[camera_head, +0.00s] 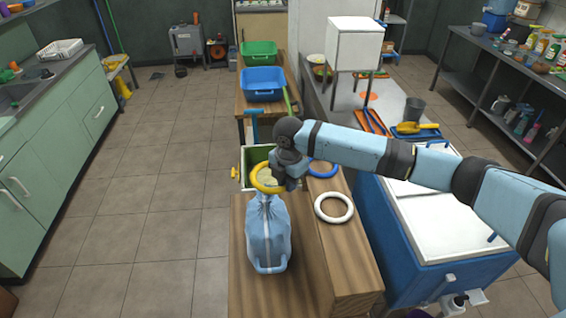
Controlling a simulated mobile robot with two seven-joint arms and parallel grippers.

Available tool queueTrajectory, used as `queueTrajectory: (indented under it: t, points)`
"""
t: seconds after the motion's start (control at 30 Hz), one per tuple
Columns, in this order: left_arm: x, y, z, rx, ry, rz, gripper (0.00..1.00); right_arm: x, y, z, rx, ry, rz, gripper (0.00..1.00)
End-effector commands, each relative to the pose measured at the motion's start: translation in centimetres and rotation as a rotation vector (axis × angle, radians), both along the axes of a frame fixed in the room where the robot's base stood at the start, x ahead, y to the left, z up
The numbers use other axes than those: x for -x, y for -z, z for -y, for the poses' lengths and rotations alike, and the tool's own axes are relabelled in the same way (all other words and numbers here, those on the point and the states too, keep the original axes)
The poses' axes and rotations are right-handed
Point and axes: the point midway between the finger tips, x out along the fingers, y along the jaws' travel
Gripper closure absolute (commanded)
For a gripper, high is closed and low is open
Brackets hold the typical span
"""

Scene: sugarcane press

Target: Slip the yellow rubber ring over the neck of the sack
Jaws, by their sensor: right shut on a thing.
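The yellow ring (254,184) is held by my right gripper (284,178), which is shut on the ring's right side. The ring is at the top of the light-blue sack (268,238). A pale bit shows inside the ring, and I cannot tell whether the ring is around the neck or just above it. The sack stands upright on a wooden bench (243,300). The gripper's fingers are partly hidden by its own dark wrist. My left gripper is not in view.
A white ring (334,219) and a blue ring (335,172) lie on the raised plank (345,255) right of the sack. A green-and-white bin (252,157) stands behind it. A blue-and-white chest (430,240) stands at the right. The floor at left is clear.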

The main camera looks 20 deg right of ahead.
Motion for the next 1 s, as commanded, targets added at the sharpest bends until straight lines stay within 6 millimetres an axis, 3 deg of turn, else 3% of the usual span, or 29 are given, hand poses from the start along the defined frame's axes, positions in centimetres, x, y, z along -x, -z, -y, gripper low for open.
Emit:
queueTrajectory:
  t: [0.03,0.2,0.4,0.6,1.0]
  points:
    - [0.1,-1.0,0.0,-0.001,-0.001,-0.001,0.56,-0.7,-0.6,0.0,0.001,-0.104,-0.001,1.00]
    - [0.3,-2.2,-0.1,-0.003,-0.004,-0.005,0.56,-2.4,-0.8,0.1,0.008,-0.472,-0.003,1.00]
    - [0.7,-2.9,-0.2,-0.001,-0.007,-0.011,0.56,-3.6,-0.6,0.2,0.012,-0.749,-0.006,1.00]
    - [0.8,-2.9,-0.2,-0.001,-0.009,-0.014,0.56,-3.9,-0.5,0.3,0.012,-0.835,-0.006,1.00]
    - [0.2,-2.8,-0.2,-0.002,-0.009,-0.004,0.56,-3.9,-0.1,0.3,0.012,-0.835,-0.006,1.00]
